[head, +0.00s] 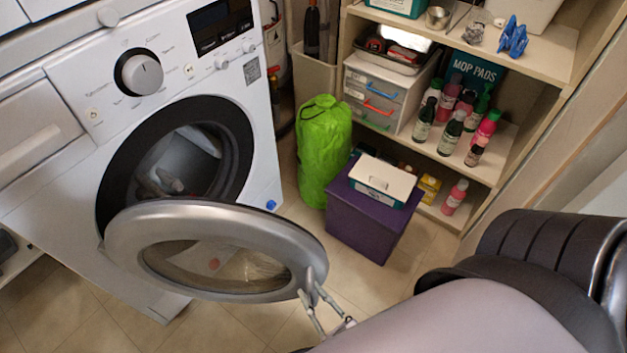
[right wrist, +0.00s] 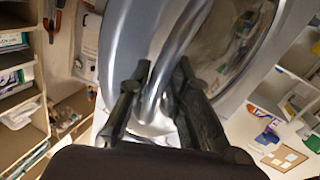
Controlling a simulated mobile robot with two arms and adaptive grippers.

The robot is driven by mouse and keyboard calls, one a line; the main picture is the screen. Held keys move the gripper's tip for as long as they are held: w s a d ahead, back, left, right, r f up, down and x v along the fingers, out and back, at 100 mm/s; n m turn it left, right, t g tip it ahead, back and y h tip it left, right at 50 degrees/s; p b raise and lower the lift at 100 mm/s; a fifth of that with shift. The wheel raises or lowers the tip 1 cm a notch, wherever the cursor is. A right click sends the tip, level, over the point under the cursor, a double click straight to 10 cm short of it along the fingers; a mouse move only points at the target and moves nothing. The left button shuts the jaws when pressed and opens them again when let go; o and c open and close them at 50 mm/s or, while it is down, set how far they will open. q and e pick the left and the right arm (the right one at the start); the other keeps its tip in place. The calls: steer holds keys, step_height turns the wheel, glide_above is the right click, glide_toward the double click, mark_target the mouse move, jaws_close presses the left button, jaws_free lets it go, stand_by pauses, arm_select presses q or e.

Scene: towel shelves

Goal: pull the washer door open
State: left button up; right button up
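The white washer (head: 190,75) stands at the left in the head view. Its round door (head: 130,240), with a silver rim and glass middle, is swung wide out from the dark drum opening (head: 110,180). My right gripper (head: 314,290) is at the door's free edge. In the right wrist view its two dark fingers (right wrist: 162,75) close around the silver door handle (right wrist: 158,100), one on each side. My left gripper is in neither view.
A purple box (head: 365,222) with a white-lidded container (head: 383,180) on top stands on the floor beyond the door. A green bag (head: 323,150) is beside it. Shelves with bottles (head: 560,90) stand at the right. Tiled floor is clear below the door.

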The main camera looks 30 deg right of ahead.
steer(key=o, duration=0.4)
steer(key=shift+w+r, duration=0.1)
steer(key=shift+r, duration=0.05)
steer(key=shift+c, duration=0.2)
steer(key=s, duration=1.2)
steer(key=shift+d, duration=0.15)
steer(key=shift+c, duration=0.3)
